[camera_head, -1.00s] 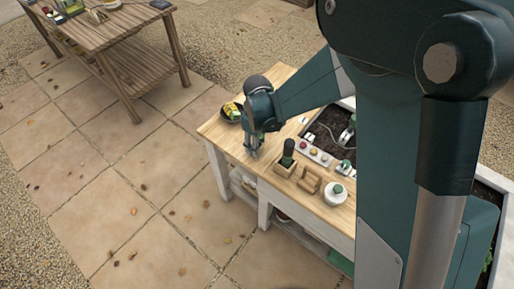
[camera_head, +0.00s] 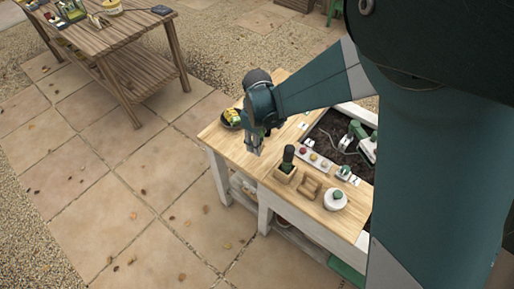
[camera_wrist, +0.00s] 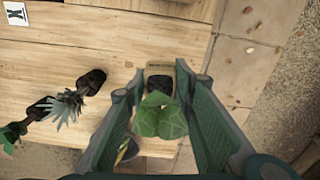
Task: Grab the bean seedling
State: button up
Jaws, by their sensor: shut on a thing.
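My gripper (camera_head: 254,147) is over the left end of the wooden potting bench (camera_head: 228,149). In the wrist view its two fingers are closed around the dark root plug (camera_wrist: 160,90) of the bean seedling. The bean seedling's broad green leaves (camera_wrist: 160,117) stick up between the fingers, toward the camera. The seedling cannot be made out in the head view. I cannot tell whether the plug is clear of the bench top. Two other seedlings lie to the left in the wrist view: one with silvery jagged leaves (camera_wrist: 68,106) and one with green leaves (camera_wrist: 12,135).
A dark bowl (camera_head: 231,123) with yellow items sits beside my gripper. A wooden pot holder (camera_head: 286,174), a slotted wooden block (camera_head: 308,190) and a white round jar (camera_head: 335,201) stand to the right. A soil bed (camera_head: 340,135) is behind. A slatted table (camera_head: 112,30) stands apart.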

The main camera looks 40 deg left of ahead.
jog(key=shift+r+p, duration=0.3)
jog(key=shift+r, duration=2.5)
jog(key=shift+r, duration=0.1)
